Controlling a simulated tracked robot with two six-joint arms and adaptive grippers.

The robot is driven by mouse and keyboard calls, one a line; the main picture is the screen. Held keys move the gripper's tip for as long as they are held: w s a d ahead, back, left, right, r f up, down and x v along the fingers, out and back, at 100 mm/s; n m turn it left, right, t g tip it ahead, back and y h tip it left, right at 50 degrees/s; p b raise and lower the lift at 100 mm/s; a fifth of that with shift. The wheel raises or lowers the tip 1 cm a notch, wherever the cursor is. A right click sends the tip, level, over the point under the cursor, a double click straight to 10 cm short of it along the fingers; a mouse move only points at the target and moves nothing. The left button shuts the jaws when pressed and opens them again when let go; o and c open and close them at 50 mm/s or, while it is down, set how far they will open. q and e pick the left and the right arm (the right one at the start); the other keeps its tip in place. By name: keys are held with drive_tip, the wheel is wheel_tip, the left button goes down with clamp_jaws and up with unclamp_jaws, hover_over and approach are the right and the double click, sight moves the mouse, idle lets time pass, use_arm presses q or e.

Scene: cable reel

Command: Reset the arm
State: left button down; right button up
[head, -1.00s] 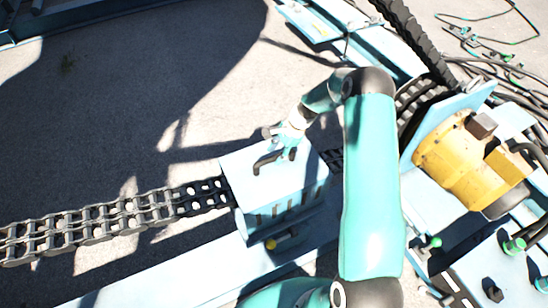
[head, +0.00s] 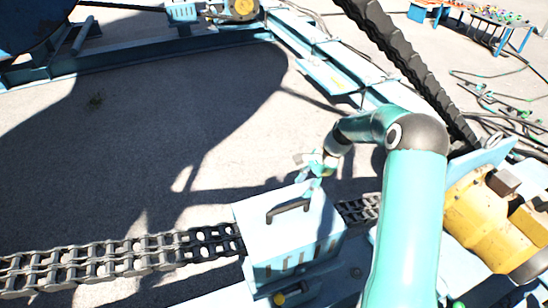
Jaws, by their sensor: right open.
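My right arm rises from the bottom right of the head view and bends over at its elbow. My right gripper (head: 316,166) is open and empty, just beyond and above the light blue box (head: 290,236). The box has a dark handle (head: 288,211) on its top, and a gap shows between the handle and the gripper. The fingers are small and partly hidden by the wrist. My left gripper is not in view.
A dark chain (head: 130,255) runs from the left into the box and out its right side. A yellow motor (head: 490,222) stands at the right. A blue frame (head: 130,58) crosses the back. Bare ground (head: 90,150) lies at the left.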

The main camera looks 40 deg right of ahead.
drive_tip(key=a+f+n+g, duration=0.1)
drive_tip(key=a+f, duration=0.1)
drive_tip(key=a, duration=0.4)
drive_tip(key=a+f+n+g+y, duration=0.1)
drive_tip(key=a+f, duration=0.1)
drive_tip(key=a, duration=0.4)
drive_tip(key=s+a+f+n+g+y, duration=0.1)
drive_tip(key=a+f, duration=0.2)
drive_tip(key=a, duration=0.3)
drive_tip(key=shift+a+n, duration=0.3)
drive_tip(key=shift+n, duration=0.1)
drive_tip(key=s+a+f+n+h, duration=0.1)
drive_tip(key=s+a+f+n, duration=0.4)
drive_tip(key=s+a+n, duration=0.2)
drive_tip(key=s+a+f+n, duration=0.4)
drive_tip(key=s+a+n, duration=0.4)
drive_tip(key=shift+s+a+f+t+h, duration=0.3)
drive_tip(key=shift+a+f+t+h, duration=0.05)
drive_tip(key=shift+f+t+h, duration=0.05)
